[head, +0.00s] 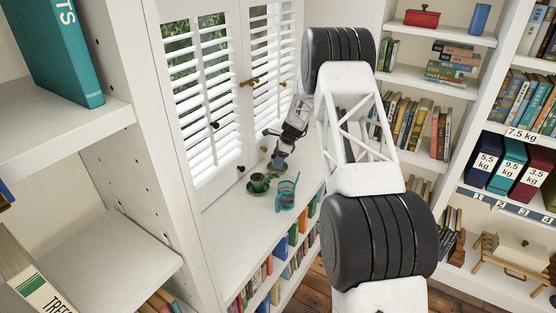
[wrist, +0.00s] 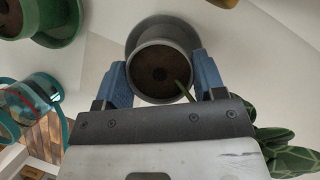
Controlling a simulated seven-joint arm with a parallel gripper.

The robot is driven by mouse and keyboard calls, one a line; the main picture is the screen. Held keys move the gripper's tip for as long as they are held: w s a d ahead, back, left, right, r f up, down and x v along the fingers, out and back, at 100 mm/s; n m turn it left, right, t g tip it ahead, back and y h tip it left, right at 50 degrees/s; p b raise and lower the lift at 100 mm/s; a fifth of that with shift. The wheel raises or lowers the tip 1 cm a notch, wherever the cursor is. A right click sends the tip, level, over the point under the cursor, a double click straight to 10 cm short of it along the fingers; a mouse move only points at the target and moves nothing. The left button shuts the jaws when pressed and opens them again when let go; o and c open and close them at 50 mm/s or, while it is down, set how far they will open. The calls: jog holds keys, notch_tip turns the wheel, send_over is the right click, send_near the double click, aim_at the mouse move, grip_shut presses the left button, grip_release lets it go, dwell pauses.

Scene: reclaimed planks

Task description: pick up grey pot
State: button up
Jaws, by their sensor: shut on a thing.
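The grey pot (wrist: 160,45) is round, with brown soil and a thin green stem inside. It sits between the two blue fingers of my gripper (wrist: 163,78) in the wrist view, with a finger against each side. A grey saucer (wrist: 150,27) shows behind the pot; whether the two touch is not clear. In the head view, my gripper (head: 282,153) points down at the white counter beside the window, and the pot (head: 276,166) is small and partly hidden by it.
A green pot on a green saucer (head: 259,184) and a teal-rimmed clear glass (head: 287,193) stand close by on the counter (head: 235,225). White shutters (head: 200,95) with knobs rise behind. Green patterned leaves (wrist: 290,155) show at the wrist view's lower right.

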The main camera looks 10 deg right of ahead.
notch_tip(320, 180, up, 9)
jog(key=shift+r, duration=0.2)
dwell(0.3)
jog(key=shift+r, duration=0.2)
dwell(0.6)
jog(key=shift+r, duration=1.25)
notch_tip(320, 180, down, 9)
jog(key=m+t, duration=0.1)
jog(key=m, duration=0.1)
jog(key=m+t+h, duration=0.1)
jog(key=m, duration=0.2)
jog(key=shift+f+m, duration=0.1)
jog(key=shift+m, duration=0.2)
jog(key=shift+f, duration=0.25)
jog(key=shift+f, duration=1.25)
